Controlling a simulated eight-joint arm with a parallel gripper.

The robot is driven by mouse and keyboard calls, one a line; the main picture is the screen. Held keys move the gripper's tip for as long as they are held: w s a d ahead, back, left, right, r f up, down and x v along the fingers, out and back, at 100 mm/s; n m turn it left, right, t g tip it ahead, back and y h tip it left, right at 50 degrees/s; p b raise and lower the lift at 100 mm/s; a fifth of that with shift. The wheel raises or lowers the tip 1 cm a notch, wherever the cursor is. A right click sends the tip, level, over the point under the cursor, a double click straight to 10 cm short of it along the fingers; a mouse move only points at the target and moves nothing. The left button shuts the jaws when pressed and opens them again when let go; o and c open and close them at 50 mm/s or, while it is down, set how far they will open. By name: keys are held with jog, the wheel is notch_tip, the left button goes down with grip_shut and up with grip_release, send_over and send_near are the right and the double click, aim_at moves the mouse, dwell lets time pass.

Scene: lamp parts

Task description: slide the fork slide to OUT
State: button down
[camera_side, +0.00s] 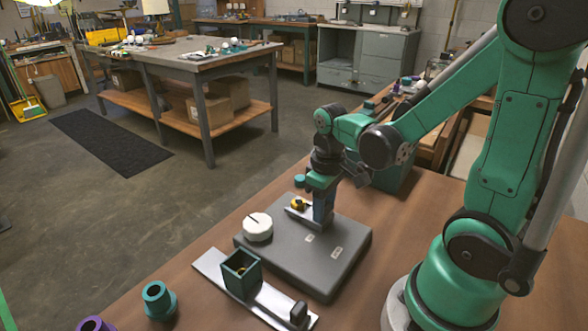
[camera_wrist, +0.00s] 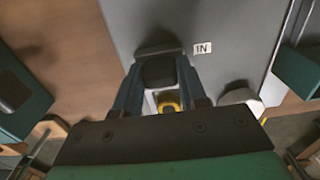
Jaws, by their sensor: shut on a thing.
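The fork slide (camera_side: 297,214) is a pale metal strip on the grey base plate (camera_side: 281,266). Its dark handle block (camera_wrist: 159,70) shows in the wrist view, with pale metal beside a yellow part (camera_wrist: 169,103) behind it. The yellow part also shows in the side view (camera_side: 300,203). My gripper (camera_side: 319,222) points down over the plate, its two blue fingers on either side of the handle, shut on it. An IN label (camera_wrist: 203,48) lies on the plate just right of the handle in the wrist view. Two labels (camera_side: 310,238) (camera_side: 336,252) show in the side view, too small to read.
A teal open-topped box (camera_side: 240,273) sits on a metal strip with a dark block (camera_side: 298,313) in front. Teal (camera_side: 158,302) and purple (camera_side: 95,325) cylinders stand at lower left. Bare wood lies between.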

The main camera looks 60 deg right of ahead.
dwell(0.7)
jog(key=shift+s, duration=3.05)
jog(key=shift+c, duration=2.4)
grip_release()
jog(key=shift+w, duration=0.1)
jog(key=shift+r, duration=2.8)
